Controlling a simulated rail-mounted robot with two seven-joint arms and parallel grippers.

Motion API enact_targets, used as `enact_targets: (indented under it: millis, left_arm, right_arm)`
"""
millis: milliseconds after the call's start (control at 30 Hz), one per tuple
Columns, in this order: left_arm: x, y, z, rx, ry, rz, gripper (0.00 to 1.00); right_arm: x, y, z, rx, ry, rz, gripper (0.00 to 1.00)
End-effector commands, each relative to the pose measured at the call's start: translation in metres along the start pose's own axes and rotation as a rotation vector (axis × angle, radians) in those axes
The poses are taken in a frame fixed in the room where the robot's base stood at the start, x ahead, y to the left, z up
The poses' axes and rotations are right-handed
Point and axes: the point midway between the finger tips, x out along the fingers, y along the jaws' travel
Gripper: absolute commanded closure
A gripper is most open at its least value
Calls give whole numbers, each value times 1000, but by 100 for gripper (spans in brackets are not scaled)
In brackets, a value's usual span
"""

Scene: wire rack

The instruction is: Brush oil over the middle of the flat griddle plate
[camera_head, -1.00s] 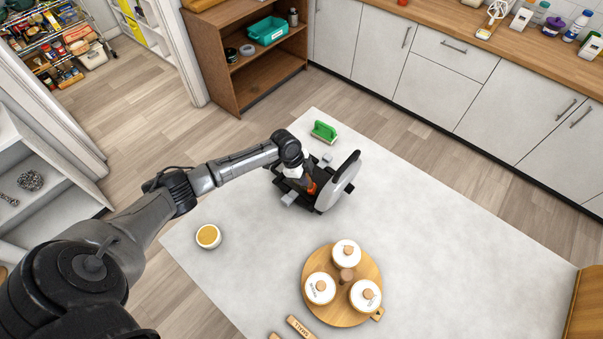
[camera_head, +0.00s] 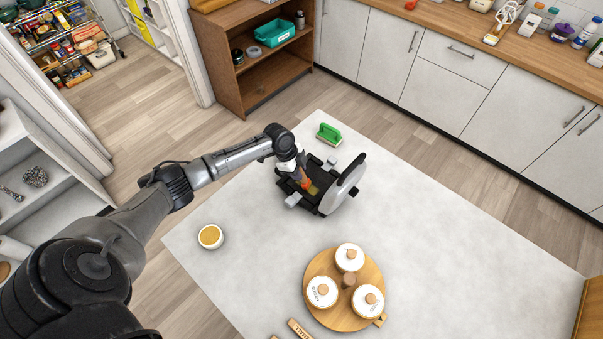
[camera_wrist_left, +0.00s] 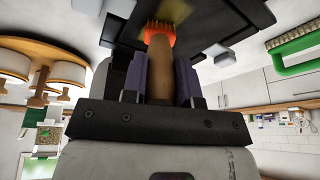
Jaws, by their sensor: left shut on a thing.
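The griddle (camera_head: 326,192) stands on the pale table with its grey round-edged lid (camera_head: 347,186) raised on the right side. Its dark plate carries a small yellowish patch (camera_head: 313,189). In the left wrist view, the brush's brown handle (camera_wrist_left: 160,72) sits between the fingers. Its orange bristles (camera_wrist_left: 158,32) are at the plate near the yellow patch (camera_wrist_left: 172,14); I cannot tell if they touch. My right gripper is out of view.
A white bowl of yellow oil (camera_head: 210,236) stands on the table to the left. A green-handled scrubber (camera_head: 329,134) lies behind the griddle. A round wooden board (camera_head: 330,316) with white lidded jars is in front. The table's right side is clear.

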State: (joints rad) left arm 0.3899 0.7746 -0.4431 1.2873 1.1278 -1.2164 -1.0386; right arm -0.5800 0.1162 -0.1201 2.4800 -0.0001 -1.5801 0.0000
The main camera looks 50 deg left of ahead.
Motion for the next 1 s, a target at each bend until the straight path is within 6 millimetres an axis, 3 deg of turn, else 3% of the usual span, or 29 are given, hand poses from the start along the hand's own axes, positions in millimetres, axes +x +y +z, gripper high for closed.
enact_targets:
  millis: [733,1000]
  left_arm:
    - [-12,-15,40,-2,-3,0,96]
    - [-13,-13,34,0,-1,2,96]
  right_arm:
    - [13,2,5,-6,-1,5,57]
    - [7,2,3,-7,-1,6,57]
